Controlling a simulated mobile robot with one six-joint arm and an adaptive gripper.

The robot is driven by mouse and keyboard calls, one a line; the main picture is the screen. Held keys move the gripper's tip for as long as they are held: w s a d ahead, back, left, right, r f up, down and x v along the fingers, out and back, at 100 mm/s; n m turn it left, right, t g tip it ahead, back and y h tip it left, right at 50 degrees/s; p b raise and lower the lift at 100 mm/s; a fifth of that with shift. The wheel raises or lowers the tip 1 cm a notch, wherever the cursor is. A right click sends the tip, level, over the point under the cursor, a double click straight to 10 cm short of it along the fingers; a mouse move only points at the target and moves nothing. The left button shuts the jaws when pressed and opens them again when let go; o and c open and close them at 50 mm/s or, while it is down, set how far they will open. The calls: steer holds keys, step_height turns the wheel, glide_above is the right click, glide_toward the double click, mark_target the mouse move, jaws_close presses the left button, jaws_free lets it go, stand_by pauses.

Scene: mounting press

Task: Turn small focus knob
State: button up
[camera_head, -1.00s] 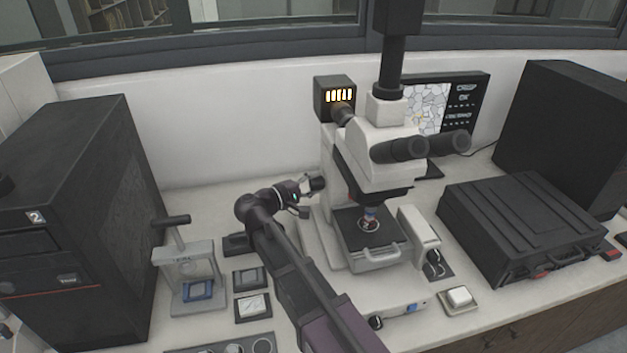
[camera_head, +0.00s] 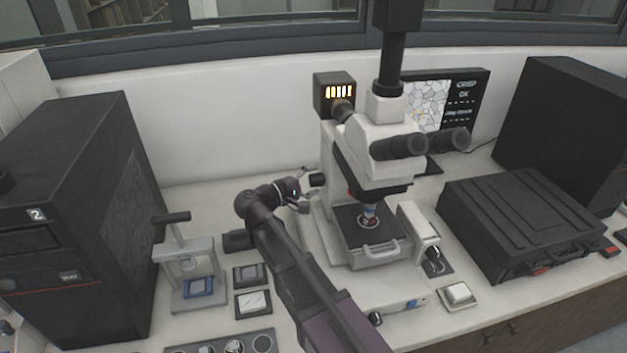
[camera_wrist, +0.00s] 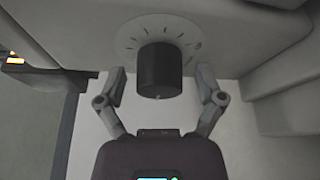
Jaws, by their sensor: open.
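The small focus knob (camera_wrist: 160,70) is a black cylinder in front of a round marked dial (camera_wrist: 185,38) on the pale microscope body, in the upper middle of the wrist view. My gripper (camera_wrist: 160,78) is open, with one finger on each side of the knob; a gap shows on both sides. In the head view the knob (camera_head: 317,180) is a small dark shape at the left side of the white microscope (camera_head: 382,160). My gripper (camera_head: 304,190) is there beside it, coming from the left, and its fingertips are small in that view.
A small press (camera_head: 188,270) and a black cabinet (camera_head: 75,220) stand on the left. Small dark trays (camera_head: 252,303) lie between the press and my arm. A monitor (camera_head: 445,110) is behind the microscope, and a black case (camera_head: 525,225) is on the right.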

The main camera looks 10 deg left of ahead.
steer(key=shift+m+b, duration=0.35)
steer(key=shift+m, duration=0.05)
